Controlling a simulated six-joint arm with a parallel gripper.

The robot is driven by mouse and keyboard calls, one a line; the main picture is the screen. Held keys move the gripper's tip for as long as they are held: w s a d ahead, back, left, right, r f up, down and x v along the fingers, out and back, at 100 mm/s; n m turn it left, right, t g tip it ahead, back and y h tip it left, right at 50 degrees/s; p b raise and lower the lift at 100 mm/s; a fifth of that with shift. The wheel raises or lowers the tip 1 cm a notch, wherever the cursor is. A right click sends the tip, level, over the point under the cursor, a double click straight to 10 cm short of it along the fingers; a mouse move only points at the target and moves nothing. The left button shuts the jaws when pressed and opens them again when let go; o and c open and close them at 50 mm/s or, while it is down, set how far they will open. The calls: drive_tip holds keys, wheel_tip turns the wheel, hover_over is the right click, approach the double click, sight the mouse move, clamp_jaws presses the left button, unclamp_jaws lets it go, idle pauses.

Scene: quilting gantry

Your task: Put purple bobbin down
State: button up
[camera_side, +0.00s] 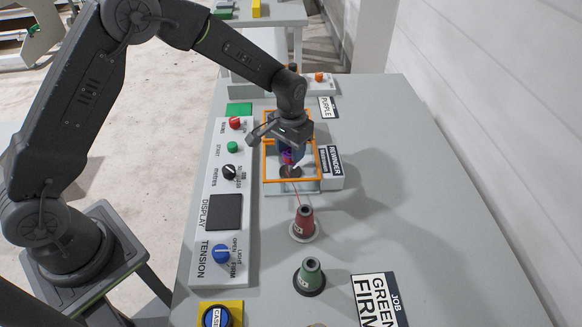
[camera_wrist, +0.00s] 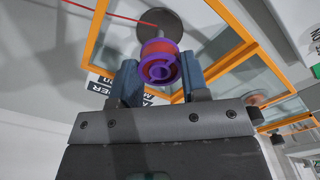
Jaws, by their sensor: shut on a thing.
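The purple bobbin (camera_wrist: 161,68), with a reddish-orange band around its middle, sits between the two blue-grey fingers of my gripper (camera_wrist: 160,82) in the wrist view. My gripper is shut on it. In the side view the bobbin (camera_side: 286,157) shows partly under my gripper (camera_side: 290,159), inside the orange frame of the rewinder (camera_side: 266,160). A dark round disc (camera_wrist: 168,18) lies just beyond the bobbin in the wrist view. I cannot tell whether the bobbin touches it or its pin. A red thread (camera_wrist: 105,14) runs toward the disc.
A red cone (camera_side: 305,222) and a green cone (camera_side: 311,274) stand in front of the rewinder. A control panel (camera_side: 215,275) with knobs and buttons lies to the left. A job card (camera_side: 378,302) reads green, firm. The table's right side (camera_side: 430,210) is clear.

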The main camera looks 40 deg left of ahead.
drive_tip(key=shift+r, duration=0.4)
wheel_tip(320, 180, up, 10)
drive_tip(key=a, duration=4)
hover_over(239, 110)
wheel_tip(239, 110, down, 12)
drive_tip(key=shift+f, duration=2)
drive_tip(key=shift+f, duration=0.1)
